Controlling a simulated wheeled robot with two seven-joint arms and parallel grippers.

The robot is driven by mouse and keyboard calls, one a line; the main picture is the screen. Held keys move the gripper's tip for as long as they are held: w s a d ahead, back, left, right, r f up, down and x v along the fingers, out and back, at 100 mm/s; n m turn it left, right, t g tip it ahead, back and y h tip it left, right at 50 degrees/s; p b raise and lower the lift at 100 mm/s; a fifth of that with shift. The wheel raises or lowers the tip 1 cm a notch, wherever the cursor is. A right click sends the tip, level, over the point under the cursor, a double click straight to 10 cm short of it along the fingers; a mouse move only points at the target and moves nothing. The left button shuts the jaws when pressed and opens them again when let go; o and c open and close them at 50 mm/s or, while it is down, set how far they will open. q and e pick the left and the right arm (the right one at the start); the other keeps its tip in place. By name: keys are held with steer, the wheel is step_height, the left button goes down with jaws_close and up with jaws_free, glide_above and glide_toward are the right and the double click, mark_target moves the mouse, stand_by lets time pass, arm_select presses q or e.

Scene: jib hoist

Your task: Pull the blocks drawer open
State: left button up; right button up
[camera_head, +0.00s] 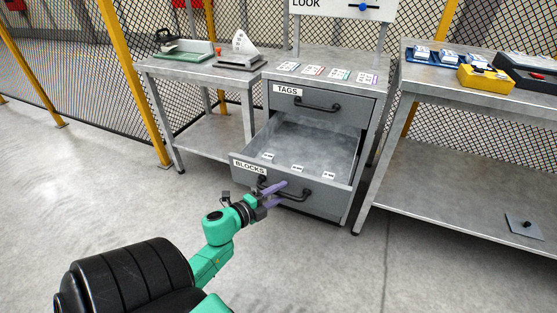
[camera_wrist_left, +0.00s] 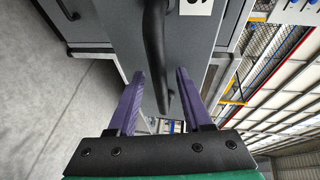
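The blocks drawer (camera_head: 215,171) is the lower drawer of the grey cabinet and stands pulled well out. Its front carries a BLOCKS label (camera_head: 249,168) and a black bar handle (camera_head: 306,195). Small white labels lie on its floor and no blocks show in it. My left gripper (camera_head: 285,192) is at the left part of the handle, with its purple fingers apart. In the left wrist view, the handle (camera_wrist_left: 157,50) runs between the two fingers, with gaps visible beside it. My right gripper is not in view.
The closed TAGS drawer (camera_head: 344,110) is above, under a top with several tag cards. A side table (camera_head: 190,72) stands left and a workbench (camera_head: 440,83) with a yellow box (camera_head: 485,78) stands right. The floor in front is clear on the left.

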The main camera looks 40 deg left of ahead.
arm_select(q)
steer(key=shift+s, duration=0.1)
steer(key=shift+s, duration=0.25)
steer(key=d+p+v, duration=0.1)
steer(key=v, duration=1.2)
steer(key=shift+s+a, duration=0.45)
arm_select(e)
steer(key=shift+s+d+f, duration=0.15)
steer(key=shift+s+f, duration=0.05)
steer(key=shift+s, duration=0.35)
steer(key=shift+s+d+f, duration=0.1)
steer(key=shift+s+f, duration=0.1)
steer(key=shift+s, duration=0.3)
arm_select(q)
steer(key=shift+r, duration=0.1)
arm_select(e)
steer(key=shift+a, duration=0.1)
